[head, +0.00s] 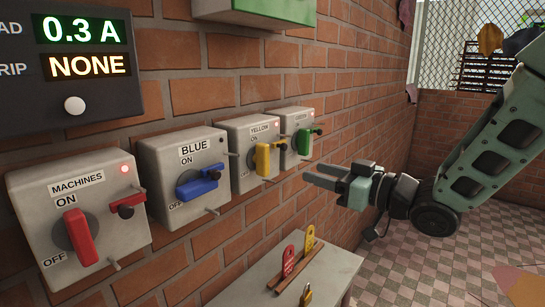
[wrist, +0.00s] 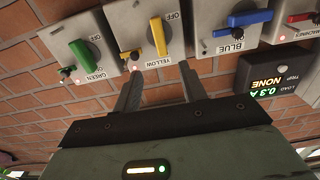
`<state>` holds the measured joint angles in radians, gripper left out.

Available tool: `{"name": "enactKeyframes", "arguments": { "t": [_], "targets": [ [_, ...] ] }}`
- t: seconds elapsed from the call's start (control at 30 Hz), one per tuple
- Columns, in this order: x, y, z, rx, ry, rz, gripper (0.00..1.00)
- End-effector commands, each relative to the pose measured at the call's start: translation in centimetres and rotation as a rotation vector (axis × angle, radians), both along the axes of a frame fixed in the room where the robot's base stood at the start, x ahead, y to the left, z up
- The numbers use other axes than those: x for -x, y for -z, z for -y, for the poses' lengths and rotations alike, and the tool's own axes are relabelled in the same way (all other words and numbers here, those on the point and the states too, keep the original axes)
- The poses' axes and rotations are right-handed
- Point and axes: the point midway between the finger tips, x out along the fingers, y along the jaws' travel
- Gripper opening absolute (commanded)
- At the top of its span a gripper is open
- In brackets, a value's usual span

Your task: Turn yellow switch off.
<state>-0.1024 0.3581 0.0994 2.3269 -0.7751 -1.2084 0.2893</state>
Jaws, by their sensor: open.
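The yellow switch is a grey box (head: 240,178) on the brick wall with a yellow handle (head: 263,160). Its handle stands upright, in line with ON, and a red lamp glows at its upper right corner. In the wrist view the yellow handle (wrist: 158,36) shows upside down, with OFF beside it. My gripper (head: 322,177) is open and empty, to the right of and apart from the yellow box in the head view. In the wrist view its two fingers (wrist: 159,68) point toward the yellow box, spread on either side of the YELLOW label.
The green switch (head: 304,142) and blue switch (head: 198,180) flank the yellow one. The red MACHINES switch (head: 82,237) is farther left. A panel (head: 73,105) reads 0.3 A and NONE. Below is a grey table (head: 335,265) with red and yellow tags and a padlock.

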Motion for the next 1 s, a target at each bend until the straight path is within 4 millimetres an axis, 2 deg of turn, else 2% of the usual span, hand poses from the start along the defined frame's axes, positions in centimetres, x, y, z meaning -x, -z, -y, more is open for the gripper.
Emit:
{"name": "enactKeyframes", "arguments": {
  "t": [0.1,0.53,0.73,1.0],
  "targets": [
    [-1.5,-0.3,-2.2,-0.001,-0.003,-0.001,0.42],
    [-6.8,-0.3,-9.0,0.001,-0.002,0.001,0.42],
    [-8.3,-0.2,-10.7,0.001,0.000,0.000,0.42],
    [-8.7,0.0,-11.1,0.001,0.001,0.001,0.42]
  ]
}}
